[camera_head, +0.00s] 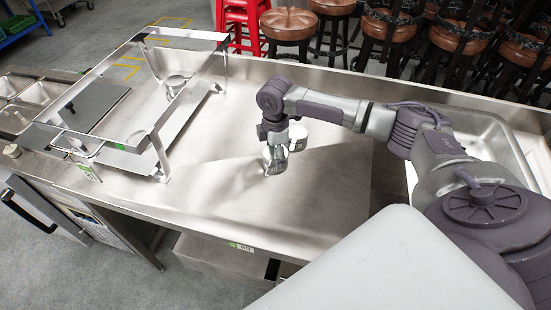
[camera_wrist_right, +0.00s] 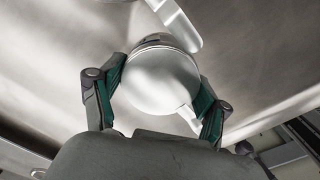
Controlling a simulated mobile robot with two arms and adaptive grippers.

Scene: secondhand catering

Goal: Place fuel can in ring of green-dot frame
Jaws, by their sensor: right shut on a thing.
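My right gripper (camera_head: 275,148) is over the middle of the steel counter. It is shut on a small silvery fuel can (camera_head: 275,162). In the right wrist view, the rounded can (camera_wrist_right: 162,80) sits between the two green-padded fingers (camera_wrist_right: 160,95). Whether its base touches the counter is unclear. A metal chafing frame (camera_head: 160,135) stands at the left of the counter, with a small green mark (camera_head: 119,146) on its near side. A round piece (camera_head: 175,80) shows low inside the frame; I cannot tell whether it is a ring or a can. My left gripper is out of view.
Another pale round object (camera_head: 298,133) is just behind the held can. Sunken pans (camera_head: 38,92) lie at the far left and a sink (camera_head: 488,135) at the right. Bare counter (camera_head: 215,165) lies between the can and the frame. Stools (camera_head: 290,25) stand behind.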

